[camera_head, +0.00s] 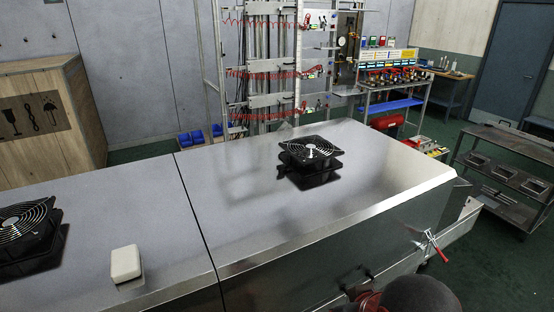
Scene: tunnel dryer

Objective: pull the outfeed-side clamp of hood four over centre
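The dryer hood (240,176) is a shiny metal cover with a bevelled front edge, filling the middle of the head view. A clamp with red handles (432,246) sits at its right end, low on the side near a pale metal rail. Its handle stands at a slant; whether it is latched I cannot tell. A dark handle (366,272) shows low on the hood's front side. A red part (370,301) at the bottom edge is mostly hidden by a dark rounded shape, which looks like part of my arm. My gripper's fingers do not show.
A black fan (310,154) sits on the hood; another fan (27,226) and a white box (126,263) are on the left section. A wooden crate (50,110) stands at back left, a grey cart (500,170) at right. Green floor lies between cart and dryer.

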